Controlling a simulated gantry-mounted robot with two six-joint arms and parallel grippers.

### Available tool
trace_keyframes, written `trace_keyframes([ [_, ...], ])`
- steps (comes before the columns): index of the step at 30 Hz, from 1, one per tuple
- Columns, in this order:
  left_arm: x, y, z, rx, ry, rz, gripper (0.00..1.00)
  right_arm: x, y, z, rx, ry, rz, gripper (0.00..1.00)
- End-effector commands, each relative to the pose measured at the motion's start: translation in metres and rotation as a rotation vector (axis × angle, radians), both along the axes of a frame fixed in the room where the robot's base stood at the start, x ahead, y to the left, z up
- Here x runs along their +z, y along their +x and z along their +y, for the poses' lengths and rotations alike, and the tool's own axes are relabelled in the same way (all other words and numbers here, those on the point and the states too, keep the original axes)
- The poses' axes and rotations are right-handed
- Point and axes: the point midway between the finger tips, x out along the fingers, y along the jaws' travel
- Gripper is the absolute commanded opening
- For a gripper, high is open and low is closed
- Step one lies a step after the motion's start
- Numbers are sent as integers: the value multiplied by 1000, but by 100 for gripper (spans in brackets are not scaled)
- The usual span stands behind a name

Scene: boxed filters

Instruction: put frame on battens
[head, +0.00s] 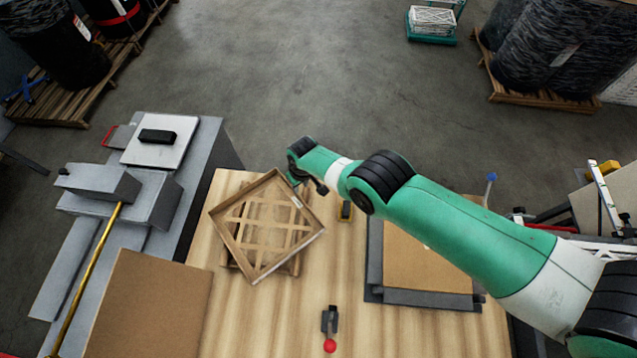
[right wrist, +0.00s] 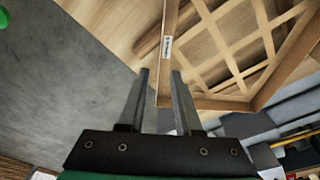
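The wooden frame (head: 228,239) is an open square with thin walls, turned diagonally above the left part of the table in the head view. Wooden strips that look like the battens (head: 295,268) show through it and past its lower edges; I cannot tell whether the frame touches them. My right gripper (head: 297,181) is at the frame's upper right side. In the right wrist view, its two fingers (right wrist: 160,78) stand close on both sides of the frame's wall (right wrist: 169,45), near a corner, and look shut on it. My left gripper is not in view.
A dark tray with a brown panel (head: 428,262) lies right of the frame, partly under my right arm. A small device with a red ball (head: 330,346) stands near the table's front. A brown board (head: 150,305) and grey machine (head: 150,195) are at left. Bare table (head: 265,325) lies in front.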

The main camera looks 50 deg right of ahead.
Motion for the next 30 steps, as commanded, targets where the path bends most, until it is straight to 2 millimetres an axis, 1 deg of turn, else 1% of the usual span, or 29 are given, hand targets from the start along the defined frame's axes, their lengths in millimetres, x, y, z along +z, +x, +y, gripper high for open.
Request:
trace_keyframes([
  [1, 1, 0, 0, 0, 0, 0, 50, 5, 3, 6, 12, 0, 0, 33],
  [4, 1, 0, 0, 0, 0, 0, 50, 8, 5, 11, 21, 0, 1, 33],
  [14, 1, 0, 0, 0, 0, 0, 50, 8, 5, 10, 20, 0, 0, 33],
  [16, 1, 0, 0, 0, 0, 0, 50, 12, 12, 10, 22, -3, -21, 33],
  [17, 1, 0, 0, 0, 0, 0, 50, 17, 20, 10, 25, -6, -43, 33],
  [19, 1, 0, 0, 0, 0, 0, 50, 36, 48, 11, 34, -18, -129, 33],
  [20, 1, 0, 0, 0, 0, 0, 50, 50, 64, 11, 40, -25, -182, 33],
  [21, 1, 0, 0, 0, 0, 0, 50, 73, 89, 13, 50, -36, -267, 33],
  [23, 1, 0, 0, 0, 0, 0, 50, 118, 126, 17, 66, -55, -415, 33],
  [24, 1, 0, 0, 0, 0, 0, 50, 155, 149, 20, 77, -67, -525, 33],
  [26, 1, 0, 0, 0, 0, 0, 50, 215, 175, 28, 95, -86, -694, 33],
  [27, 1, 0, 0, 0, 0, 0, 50, 257, 186, 33, 105, -97, -806, 33],
  [29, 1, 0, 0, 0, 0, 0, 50, 324, 194, 43, 118, -112, -975, 33],
  [30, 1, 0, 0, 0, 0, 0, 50, 368, 192, 50, 128, -122, -1086, 33],
])
